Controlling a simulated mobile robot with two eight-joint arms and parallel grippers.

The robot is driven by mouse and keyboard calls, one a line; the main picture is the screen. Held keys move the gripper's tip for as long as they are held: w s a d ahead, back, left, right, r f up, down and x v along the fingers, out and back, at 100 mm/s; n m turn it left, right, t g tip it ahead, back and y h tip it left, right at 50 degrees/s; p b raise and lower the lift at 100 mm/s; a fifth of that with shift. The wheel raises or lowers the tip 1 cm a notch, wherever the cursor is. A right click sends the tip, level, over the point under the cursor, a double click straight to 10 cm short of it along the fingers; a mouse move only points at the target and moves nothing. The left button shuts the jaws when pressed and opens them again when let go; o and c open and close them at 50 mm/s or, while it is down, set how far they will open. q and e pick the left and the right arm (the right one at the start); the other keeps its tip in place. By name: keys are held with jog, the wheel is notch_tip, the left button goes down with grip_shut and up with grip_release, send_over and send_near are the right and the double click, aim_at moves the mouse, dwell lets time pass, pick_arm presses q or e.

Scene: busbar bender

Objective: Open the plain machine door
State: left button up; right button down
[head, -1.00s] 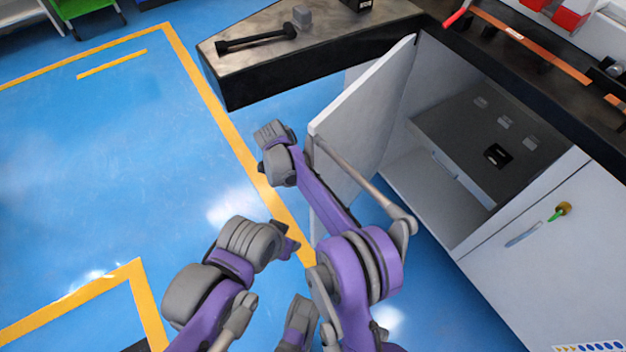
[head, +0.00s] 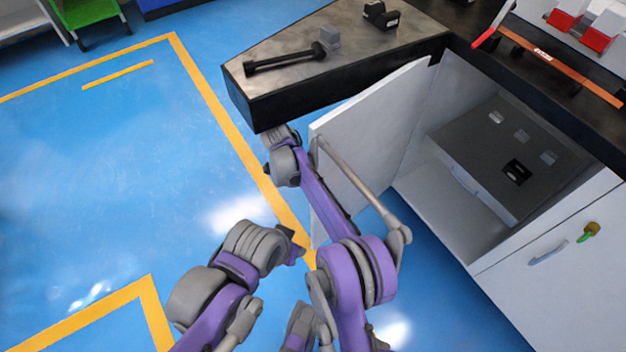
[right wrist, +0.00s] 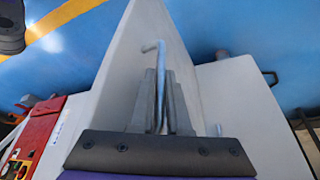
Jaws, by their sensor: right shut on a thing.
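The plain white machine door (head: 375,125) stands wide open on the left of the cabinet in the head view, its free edge towards me. In the right wrist view the door panel (right wrist: 125,70) rises behind the fingers. My right gripper (right wrist: 161,90) is shut on the door's metal bar handle (right wrist: 160,60), which passes between the two fingers. In the head view my right arm reaches to the door, and its gripper cannot be made out. My left arm is bent at the bottom left, and its gripper does not show clearly.
The open cabinet holds a dark grey box (head: 505,155). A closed white door with a handle (head: 547,253) and a yellow-green key or lock (head: 590,232) is to its right. A black-edged workbench (head: 300,85) with a dark tool lies behind the door. Blue floor is free on the left.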

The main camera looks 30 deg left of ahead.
jog(key=c, duration=0.9)
grip_release()
jog(key=shift+w+d+r, duration=0.1)
